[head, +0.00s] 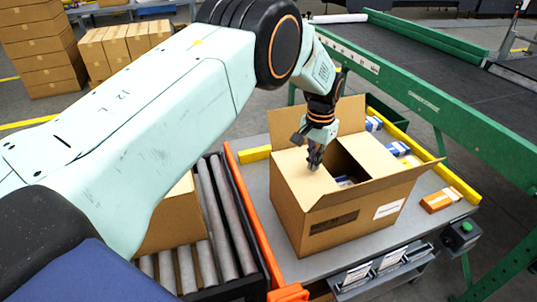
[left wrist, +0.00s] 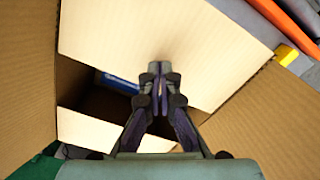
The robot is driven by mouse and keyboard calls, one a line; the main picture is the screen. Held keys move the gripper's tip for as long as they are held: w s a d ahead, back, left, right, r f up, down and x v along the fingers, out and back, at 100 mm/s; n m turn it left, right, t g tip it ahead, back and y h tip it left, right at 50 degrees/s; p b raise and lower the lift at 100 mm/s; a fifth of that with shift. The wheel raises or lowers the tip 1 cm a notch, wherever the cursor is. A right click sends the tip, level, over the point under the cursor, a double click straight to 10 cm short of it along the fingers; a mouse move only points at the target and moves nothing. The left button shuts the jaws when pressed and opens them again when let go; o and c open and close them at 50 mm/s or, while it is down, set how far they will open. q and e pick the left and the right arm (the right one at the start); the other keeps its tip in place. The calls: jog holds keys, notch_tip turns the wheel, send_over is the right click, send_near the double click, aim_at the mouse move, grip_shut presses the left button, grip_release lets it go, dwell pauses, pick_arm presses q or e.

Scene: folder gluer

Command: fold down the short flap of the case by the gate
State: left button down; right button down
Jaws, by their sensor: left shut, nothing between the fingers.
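The open cardboard case (head: 290,215) stands on the grey table, with a dark print and a white label on its front. Its left short flap (head: 292,172) lies nearly level, folded in over the opening; it is the broad pale panel in the left wrist view (left wrist: 200,45). The back long flap (head: 345,117) stands up, and the front long flap (head: 375,184) leans outward. My left gripper (head: 314,164) is shut and empty, pointing down at the short flap near its inner edge. Its fingertips (left wrist: 160,75) touch or nearly touch the flap; I cannot tell which.
An orange rail (head: 247,205) edges the table beside a roller conveyor (head: 222,215) carrying another box. Yellow bars (head: 255,154) lie on the table. An orange carton (head: 440,199) sits right of the case. A green conveyor frame (head: 425,103) runs behind. A blue item (left wrist: 118,82) shows inside the case.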

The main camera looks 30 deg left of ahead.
pick_arm(q)
jog(key=shift+s+r, duration=0.15)
jog(key=shift+r, duration=0.2)
jog(key=shift+w+r+p, duration=0.2)
jog(key=shift+r+p, duration=0.95)
jog(key=shift+p, duration=0.05)
notch_tip(320, 180, up, 6)
jog(key=p, duration=0.4)
jog(key=shift+s+p, duration=0.15)
jog(key=shift+p, duration=0.2)
jog(key=shift+r, duration=0.1)
